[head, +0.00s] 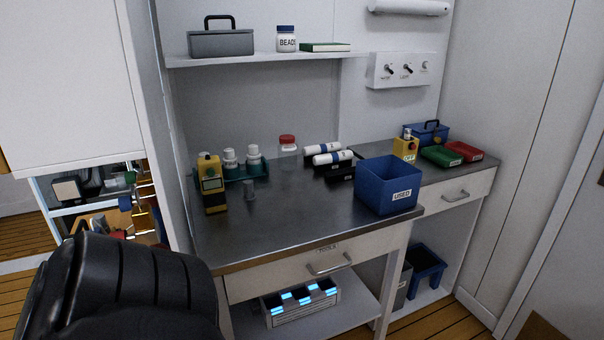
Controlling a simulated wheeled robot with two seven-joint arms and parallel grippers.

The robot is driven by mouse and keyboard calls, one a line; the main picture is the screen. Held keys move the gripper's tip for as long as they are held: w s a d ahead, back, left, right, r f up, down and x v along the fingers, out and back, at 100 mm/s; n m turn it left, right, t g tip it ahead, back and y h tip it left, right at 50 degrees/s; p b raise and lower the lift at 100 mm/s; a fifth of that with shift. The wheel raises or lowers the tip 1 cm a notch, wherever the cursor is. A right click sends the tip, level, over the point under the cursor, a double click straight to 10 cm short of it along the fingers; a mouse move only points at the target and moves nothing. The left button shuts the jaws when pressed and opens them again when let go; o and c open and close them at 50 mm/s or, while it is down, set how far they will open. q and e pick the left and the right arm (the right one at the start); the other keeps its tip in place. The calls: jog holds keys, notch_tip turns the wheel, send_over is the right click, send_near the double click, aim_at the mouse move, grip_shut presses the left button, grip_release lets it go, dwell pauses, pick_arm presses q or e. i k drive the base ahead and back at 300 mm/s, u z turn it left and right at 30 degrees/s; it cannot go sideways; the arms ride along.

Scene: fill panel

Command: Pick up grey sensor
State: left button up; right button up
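A blue bin labelled USED (388,188) stands at the worktop's right. A red-lidded jar (288,150) and white rolls on a black holder (332,158) are behind. The worktop's front middle is clear.

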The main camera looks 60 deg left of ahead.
aim_at(248, 184)
jog(key=i, duration=1.95)
jog(key=u, duration=2.2)
